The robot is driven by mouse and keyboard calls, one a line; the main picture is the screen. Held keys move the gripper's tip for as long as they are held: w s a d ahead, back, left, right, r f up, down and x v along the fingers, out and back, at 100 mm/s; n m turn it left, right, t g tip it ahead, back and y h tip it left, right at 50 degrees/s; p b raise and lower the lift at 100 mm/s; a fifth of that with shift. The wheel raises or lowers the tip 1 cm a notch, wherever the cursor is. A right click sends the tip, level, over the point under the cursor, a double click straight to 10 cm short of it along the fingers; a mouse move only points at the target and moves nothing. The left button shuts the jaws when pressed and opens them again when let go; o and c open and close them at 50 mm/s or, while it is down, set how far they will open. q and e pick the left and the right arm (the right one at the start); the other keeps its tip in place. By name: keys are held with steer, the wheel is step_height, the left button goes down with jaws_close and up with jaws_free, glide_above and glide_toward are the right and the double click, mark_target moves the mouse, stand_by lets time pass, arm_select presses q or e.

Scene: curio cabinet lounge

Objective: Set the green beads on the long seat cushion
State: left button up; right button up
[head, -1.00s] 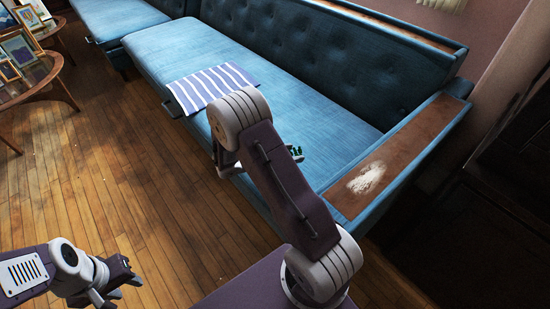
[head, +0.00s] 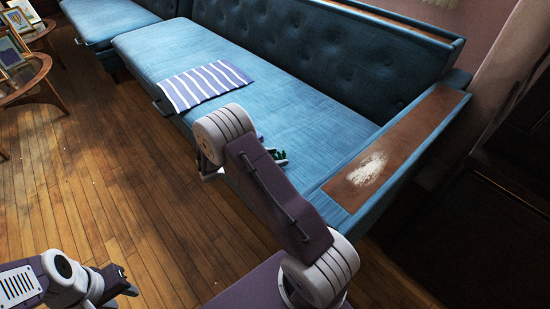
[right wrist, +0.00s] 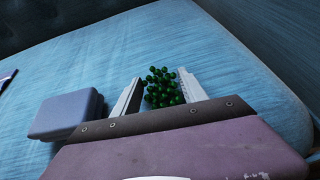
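The green beads (right wrist: 163,88) form a small clump between the two pale fingers of my right gripper (right wrist: 161,90) in the right wrist view. The fingers stand apart by about the clump's width, closed around it. In the head view the beads (head: 279,155) show beside my right arm, in front of the long blue seat cushion (head: 320,130). Any gap between beads and cushion is hard to judge. The cushion also fills much of the right wrist view (right wrist: 235,75). My left gripper (head: 124,281) is low at the left, over the floor, and looks empty; its finger gap is unclear.
A striped cloth (head: 205,86) lies on the cushion, left of the beads. A wooden armrest (head: 425,125) with a whitish patch bounds the right end, and a tufted backrest (head: 330,45) the back. A small table (head: 30,82) with frames stands far left.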

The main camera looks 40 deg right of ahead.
steer(key=o, duration=0.3)
steer(key=shift+r, duration=0.3)
steer(key=p+v, duration=0.6)
steer(key=v, duration=0.5)
steer(key=shift+a+r+p, duration=0.15)
steer(key=shift+a+p, duration=0.2)
steer(key=shift+a, duration=0.1)
steer(key=s+a+r+m+y, duration=0.2)
steer(key=s+a+m+y, duration=0.2)
steer(key=m, duration=0.5)
steer(key=s+a+r+m+t+y, duration=0.1)
steer(key=s+a+m+y, duration=0.3)
steer(key=s+m+y, duration=0.5)
steer(key=shift+s+r, duration=0.5)
steer(key=shift+s, duration=0.5)
